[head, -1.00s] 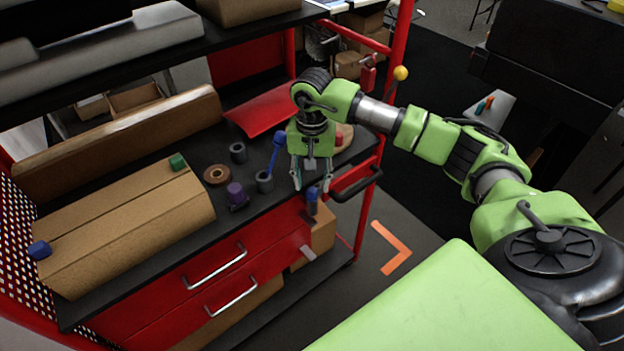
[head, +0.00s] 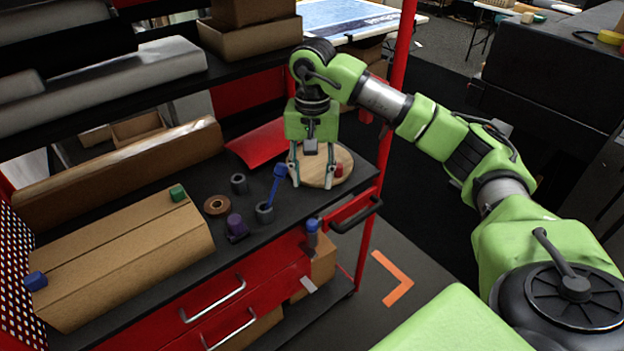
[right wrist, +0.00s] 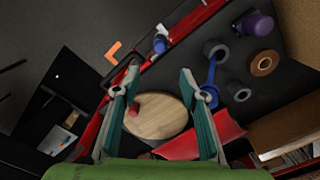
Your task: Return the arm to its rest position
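My right gripper (head: 312,181) hangs pointing down over the right end of the cart's black top. It is open, with its two fingers well apart and nothing between them. It also shows in the right wrist view (right wrist: 160,92), with the fingers on either side of a round wooden board (right wrist: 160,117). The board (head: 343,163) lies on the cart behind the gripper and carries a small red piece (head: 339,170). My left gripper is in neither view now.
The cart top (head: 150,277) holds a blue tool (head: 276,184) standing in a grey ring (head: 264,213), another grey ring (head: 239,184), a tape roll (head: 217,205), a purple piece (head: 237,226) and long cardboard (head: 120,262). A red post (head: 401,75) stands right of the gripper.

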